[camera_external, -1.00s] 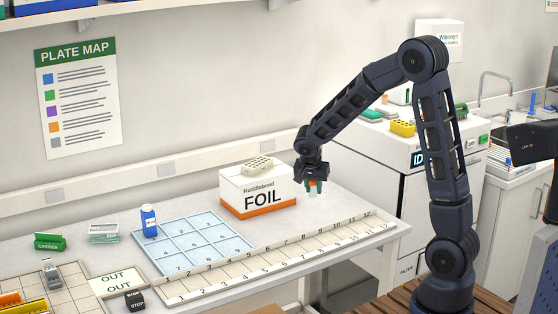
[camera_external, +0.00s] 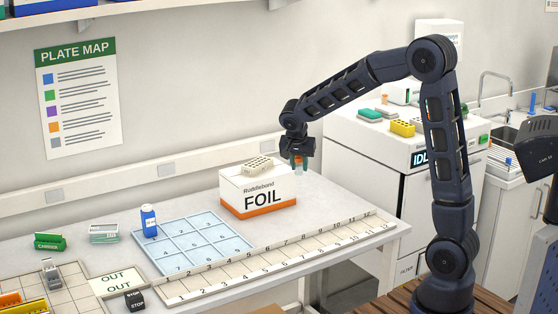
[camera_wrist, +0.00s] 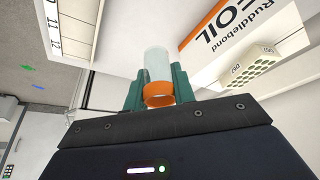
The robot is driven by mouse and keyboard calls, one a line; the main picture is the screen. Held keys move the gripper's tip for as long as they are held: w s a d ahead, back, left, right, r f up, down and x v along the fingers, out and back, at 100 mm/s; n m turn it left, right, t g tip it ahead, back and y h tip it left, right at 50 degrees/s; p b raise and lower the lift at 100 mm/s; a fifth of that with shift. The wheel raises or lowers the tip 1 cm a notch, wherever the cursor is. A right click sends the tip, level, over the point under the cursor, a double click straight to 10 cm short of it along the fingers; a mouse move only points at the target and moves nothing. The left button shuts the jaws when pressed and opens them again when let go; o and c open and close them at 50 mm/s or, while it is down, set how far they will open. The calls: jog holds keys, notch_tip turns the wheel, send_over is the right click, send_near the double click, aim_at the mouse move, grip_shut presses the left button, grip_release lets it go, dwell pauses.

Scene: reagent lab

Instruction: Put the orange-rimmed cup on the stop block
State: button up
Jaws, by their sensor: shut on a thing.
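My gripper (camera_external: 299,160) is shut on the orange-rimmed cup. In the wrist view the cup (camera_wrist: 158,68) is a clear, pale cylinder with an orange rim, between the green fingers of my gripper (camera_wrist: 157,90). In the external view the cup (camera_external: 299,163) is small and partly hidden by the fingers, held in the air beside the top right of the foil box. The stop block (camera_external: 135,300) is a small black block marked STOP, at the front left of the bench next to the OUT card, far from my gripper.
The white and orange foil box (camera_external: 258,190) bears a pale rack (camera_external: 258,164) on top. A blue-grid mat (camera_external: 195,247) with a blue bottle (camera_external: 149,221) and a numbered strip (camera_external: 280,258) lie between my gripper and the stop block. A green carrier (camera_external: 50,242) stands at left.

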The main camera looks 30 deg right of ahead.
jog(key=w+a+r+n+y, duration=0.1)
jog(key=w+a+n, duration=0.1)
jog(key=a, duration=0.7)
jog(key=w+a+r+n, duration=0.1)
jog(key=w+a+n, duration=0.1)
jog(key=a, duration=0.8)
jog(key=r+n+t+y, duration=0.1)
jog(key=r+n+y, duration=0.15)
jog(key=n, duration=0.55)
send_over(132, 293)
jog(key=shift+y, duration=0.45)
notch_tip(132, 293, down, 20)
jog(key=shift+f, duration=0.2)
jog(key=shift+f, duration=0.1)
jog(key=o, duration=1)
jog(key=shift+c, duration=0.2)
